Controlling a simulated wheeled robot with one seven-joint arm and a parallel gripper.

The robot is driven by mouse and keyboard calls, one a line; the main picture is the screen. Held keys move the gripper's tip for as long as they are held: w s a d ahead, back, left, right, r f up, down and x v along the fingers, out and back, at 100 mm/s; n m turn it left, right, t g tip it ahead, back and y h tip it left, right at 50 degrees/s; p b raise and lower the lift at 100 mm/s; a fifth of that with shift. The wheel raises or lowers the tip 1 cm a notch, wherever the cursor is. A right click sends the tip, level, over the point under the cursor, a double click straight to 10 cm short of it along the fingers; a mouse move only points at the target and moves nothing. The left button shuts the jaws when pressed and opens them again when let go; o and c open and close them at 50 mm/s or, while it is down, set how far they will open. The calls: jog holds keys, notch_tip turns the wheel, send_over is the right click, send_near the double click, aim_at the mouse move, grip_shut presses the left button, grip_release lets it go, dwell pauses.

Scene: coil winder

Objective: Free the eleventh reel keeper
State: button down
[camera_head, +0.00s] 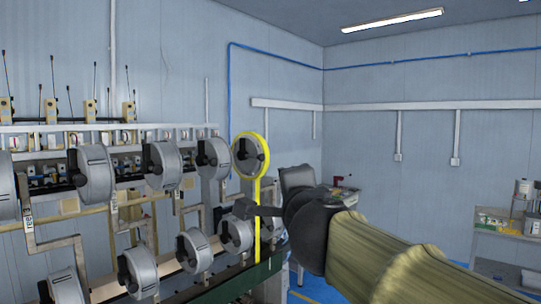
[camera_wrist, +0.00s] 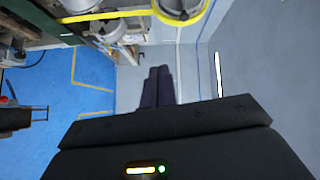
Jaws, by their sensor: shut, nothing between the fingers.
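The winder carries rows of grey reels, each with a dark keeper at its hub. One reel (camera_head: 246,146) at the right end of the upper row has a yellow rim and a yellow post (camera_head: 257,215) below it. The yellow-rimmed reel (camera_wrist: 180,8) is cut by the top edge of the wrist view.
A lower-row reel (camera_head: 237,234) sits just below my gripper in the head view. A dark chair (camera_head: 297,178) stands behind my arm. A shelf (camera_head: 500,232) with boxes is at the far right. Blue floor (camera_wrist: 95,95) shows clear beside the machine.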

jog(key=r, duration=0.1)
jog(key=s+r+m, duration=0.1)
jog(key=r, duration=0.1)
jog(key=r+m, duration=0.1)
jog(key=shift+s+a+r, duration=0.2)
jog(key=shift+s, duration=0.15)
jog(key=shift+w, duration=0.1)
send_near(266, 156)
jog(key=w+d, duration=0.2)
jog(key=d, duration=0.1)
jog(key=w+a, duration=0.1)
jog(key=a, duration=0.1)
jog(key=w+a+p, duration=0.1)
jog(key=shift+w+a+f, duration=0.15)
jog(key=shift+w+f, duration=0.15)
jog(key=shift+w+a, duration=0.1)
jog(key=shift+a, duration=0.15)
